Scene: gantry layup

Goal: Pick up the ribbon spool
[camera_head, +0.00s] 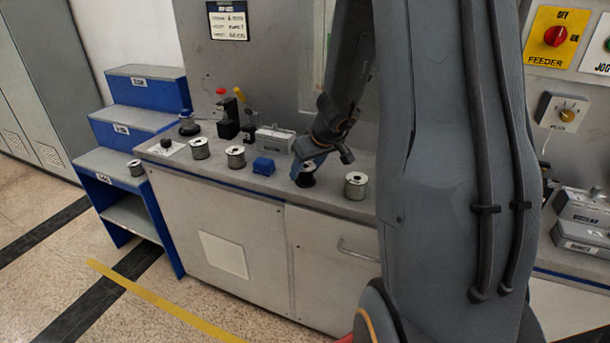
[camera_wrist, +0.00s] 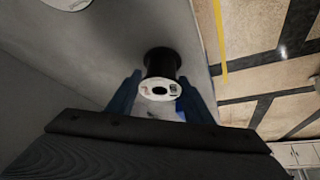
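A black spool (camera_head: 306,179) with a pale end face stands on the grey counter, and I take it as the ribbon spool. In the wrist view the black spool (camera_wrist: 162,64) shows its white, holed end between my two blue fingers. My gripper (camera_head: 309,165) is right over it in the head view and hides part of its top. In the wrist view my gripper (camera_wrist: 160,80) is open, with a finger on each side and a visible gap between each finger and the spool.
Silver spools (camera_head: 356,185), (camera_head: 236,156) and (camera_head: 200,148) stand along the counter (camera_head: 275,181). Blue steps (camera_head: 147,92) stand at the left.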

